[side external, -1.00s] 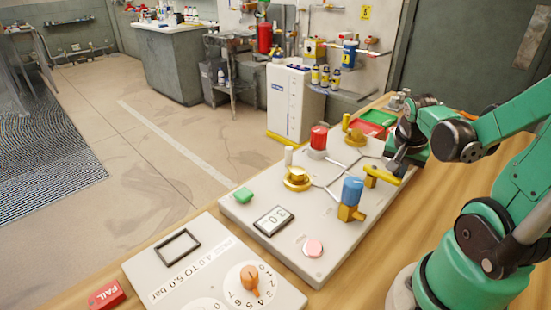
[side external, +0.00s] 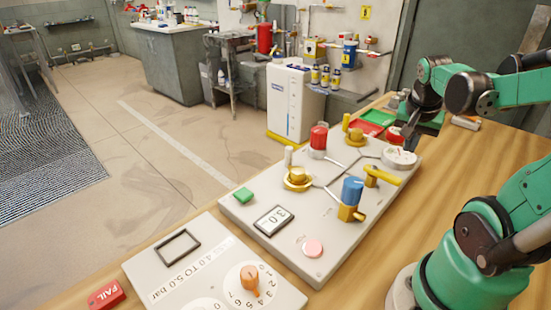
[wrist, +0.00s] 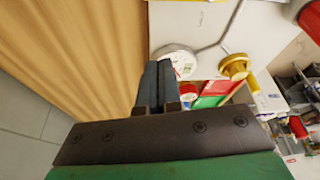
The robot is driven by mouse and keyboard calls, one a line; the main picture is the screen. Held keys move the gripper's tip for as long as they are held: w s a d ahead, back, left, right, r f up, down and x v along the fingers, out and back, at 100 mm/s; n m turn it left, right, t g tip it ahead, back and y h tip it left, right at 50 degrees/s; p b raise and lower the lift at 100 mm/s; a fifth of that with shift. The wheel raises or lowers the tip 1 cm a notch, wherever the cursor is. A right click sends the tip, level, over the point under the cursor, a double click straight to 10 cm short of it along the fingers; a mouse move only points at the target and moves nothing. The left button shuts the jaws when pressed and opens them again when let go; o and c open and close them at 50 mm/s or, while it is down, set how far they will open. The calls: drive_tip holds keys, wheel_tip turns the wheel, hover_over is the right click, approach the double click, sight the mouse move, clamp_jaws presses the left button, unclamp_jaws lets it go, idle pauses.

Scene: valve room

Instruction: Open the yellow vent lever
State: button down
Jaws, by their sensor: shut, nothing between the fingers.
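The yellow vent lever (side external: 381,176) stands on the right side of the grey valve panel (side external: 262,212), behind the blue-capped valve (side external: 352,190). Its arm points right and slightly toward the camera. My gripper (side external: 408,138) is above the far right corner of the panel, near the round white gauge (side external: 399,158) and clear of the lever. In the wrist view its fingers (wrist: 157,80) are together with nothing between them. They overlap the gauge (wrist: 178,60) in that picture. I do not see the lever in the wrist view.
A red knob (side external: 318,140) and brass valves (side external: 297,178) rise from the panel, with a display (side external: 274,220) in front. Red (side external: 369,129) and green trays lie behind it. A second panel with an orange dial (side external: 250,279) is nearer.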

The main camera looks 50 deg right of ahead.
drive_tip(key=shift+v, duration=2)
drive_tip(key=shift+w, duration=0.1)
drive_tip(key=w+a+f+n+t+y, duration=0.1)
drive_tip(key=w+a+n+t+y, duration=0.1)
drive_tip(key=a+n, duration=0.5)
drive_tip(key=w+a+f+n+t+y, duration=0.1)
drive_tip(key=w+a+n+t, duration=0.3)
drive_tip(key=a, duration=0.9)
drive_tip(key=w+n, duration=0.3)
drive_tip(key=n, duration=0.1)
drive_tip(key=shift+w+a+y, duration=0.2)
drive_tip(key=shift+w+y, duration=0.05)
drive_tip(key=shift+y, duration=0.15)
